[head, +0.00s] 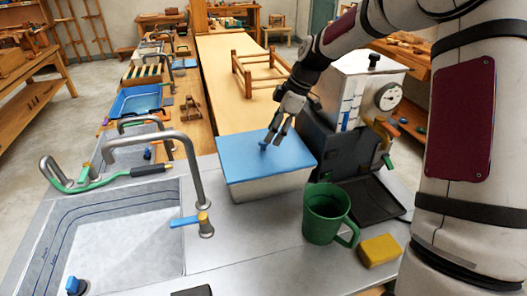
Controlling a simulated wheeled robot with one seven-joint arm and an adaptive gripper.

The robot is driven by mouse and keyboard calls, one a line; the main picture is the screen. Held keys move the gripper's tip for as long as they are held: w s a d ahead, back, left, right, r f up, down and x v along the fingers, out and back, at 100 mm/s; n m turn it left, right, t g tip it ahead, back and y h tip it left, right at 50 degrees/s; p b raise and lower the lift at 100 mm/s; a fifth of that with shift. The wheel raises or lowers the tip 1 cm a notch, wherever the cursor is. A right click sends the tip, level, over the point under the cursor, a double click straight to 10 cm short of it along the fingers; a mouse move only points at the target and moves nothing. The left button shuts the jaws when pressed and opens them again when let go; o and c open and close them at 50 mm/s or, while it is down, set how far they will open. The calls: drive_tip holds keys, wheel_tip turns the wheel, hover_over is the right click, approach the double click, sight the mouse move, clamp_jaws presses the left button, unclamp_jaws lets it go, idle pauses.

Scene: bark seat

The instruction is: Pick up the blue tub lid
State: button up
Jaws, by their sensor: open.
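The blue tub lid (240,160) lies flat on a pale tub (268,189) on the grey counter, right of the sink. A small blue knob (263,145) stands up from the lid near its middle. My gripper (272,139) reaches down from the upper right with its fingers apart, close around or just above the knob. I cannot tell whether the fingers touch the knob or the lid.
A green mug (326,214) and a yellow sponge (379,250) stand in front right of the tub. A boxy machine with a gauge (358,90) is close on the right. A curved tap (190,165) rises on the left by the sink (120,235).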

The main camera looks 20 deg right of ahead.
sight(263, 147)
drive_tip(key=x, duration=0.3)
drive_tip(key=shift+w+a+f, duration=0.15)
drive_tip(key=shift+w+a, duration=0.1)
drive_tip(key=shift+w, duration=0.1)
drive_tip(key=shift+w+a+f, duration=0.15)
drive_tip(key=shift+f, duration=0.5)
drive_tip(key=shift+c, duration=0.4)
clamp_jaws()
